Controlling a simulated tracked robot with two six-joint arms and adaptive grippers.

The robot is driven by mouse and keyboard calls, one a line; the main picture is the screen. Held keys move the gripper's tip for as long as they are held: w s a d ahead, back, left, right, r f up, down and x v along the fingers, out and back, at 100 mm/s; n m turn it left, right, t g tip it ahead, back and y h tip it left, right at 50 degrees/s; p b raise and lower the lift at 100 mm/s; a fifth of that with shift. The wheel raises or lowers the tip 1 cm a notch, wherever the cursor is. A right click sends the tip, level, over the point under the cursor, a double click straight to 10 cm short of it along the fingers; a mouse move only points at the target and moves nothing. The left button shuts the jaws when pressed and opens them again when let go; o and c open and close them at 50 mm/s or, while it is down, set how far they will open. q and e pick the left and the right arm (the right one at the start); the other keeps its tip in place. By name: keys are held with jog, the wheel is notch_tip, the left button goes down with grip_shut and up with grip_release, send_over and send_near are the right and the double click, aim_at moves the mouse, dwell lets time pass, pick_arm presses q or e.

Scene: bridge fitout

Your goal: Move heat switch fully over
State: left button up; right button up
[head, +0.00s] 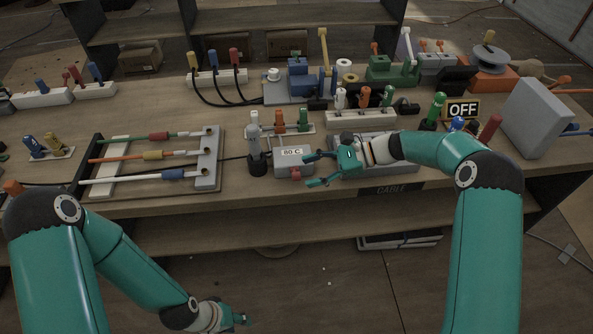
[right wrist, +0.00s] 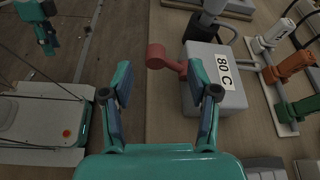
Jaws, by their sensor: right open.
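The heat switch is a light grey box (head: 293,158) with an "80 C" label and a red lever (head: 295,175) on its front side. In the right wrist view the box (right wrist: 232,97) is right of centre, and the red lever (right wrist: 158,57) sticks out from it to the left. My right gripper (head: 311,171) is open, just right of the box. In the right wrist view its fingers (right wrist: 161,82) are spread, with the lever ahead between them and no contact visible. My left gripper (head: 240,319) hangs low, away from the bench, its jaws too small to judge.
A rack of coloured rods (head: 208,160) lies left of the box. A grey bottle-like post (head: 255,140) stands close to its left. Small coloured levers (head: 303,119) stand behind it. A black "CABLE" label (head: 393,190) is on the bench edge. Free floor lies in front.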

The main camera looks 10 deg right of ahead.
aim_at(297, 174)
jog(key=shift+p+x, duration=0.35)
jog(key=shift+x, duration=1.85)
